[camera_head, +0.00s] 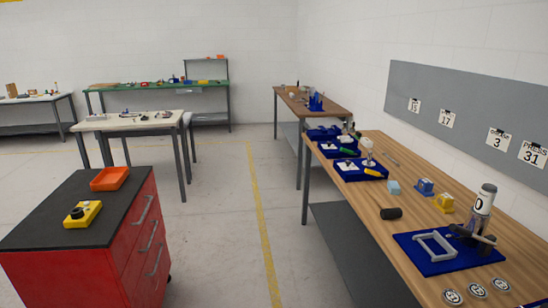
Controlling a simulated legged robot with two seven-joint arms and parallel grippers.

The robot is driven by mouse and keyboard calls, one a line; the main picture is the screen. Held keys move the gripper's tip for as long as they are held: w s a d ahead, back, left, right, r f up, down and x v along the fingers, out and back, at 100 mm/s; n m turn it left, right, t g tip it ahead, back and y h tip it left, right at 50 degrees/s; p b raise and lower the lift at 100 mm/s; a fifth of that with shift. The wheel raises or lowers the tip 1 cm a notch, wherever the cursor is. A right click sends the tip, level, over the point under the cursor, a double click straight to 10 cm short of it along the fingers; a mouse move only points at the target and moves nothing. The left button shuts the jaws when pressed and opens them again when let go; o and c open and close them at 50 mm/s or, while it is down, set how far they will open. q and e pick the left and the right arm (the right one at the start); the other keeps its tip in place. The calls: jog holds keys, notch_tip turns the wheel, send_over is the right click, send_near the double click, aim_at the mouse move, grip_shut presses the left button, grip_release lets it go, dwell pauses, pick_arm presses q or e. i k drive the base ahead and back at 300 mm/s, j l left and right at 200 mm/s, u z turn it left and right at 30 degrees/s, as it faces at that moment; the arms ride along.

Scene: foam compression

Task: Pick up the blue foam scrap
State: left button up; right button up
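A light blue block (393,187), which looks like the foam scrap, sits on the wooden workbench (420,257) at the right. It lies between the blue trays behind it and a black cylinder (391,213) in front of it. A darker blue piece (425,187) stands just to its right, and a yellow piece (444,202) is beyond that. Nothing covers the light blue block. Neither of my grippers shows in the head view.
A blue mat (410,253) holds a grey frame (435,246); a marked cylinder (482,200) stands beside it. Round labelled discs (478,290) lie at the bench's front. A red cabinet (70,270) stands left. The floor (225,225) between cabinet and bench is clear.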

aim_at(393, 187)
jog(key=i+j+z, duration=0.1)
jog(key=i, duration=0.6)
jog(key=i+j, duration=0.1)
jog(key=i, duration=0.6)
jog(key=i+j+z, duration=0.15)
jog(key=i, duration=0.5)
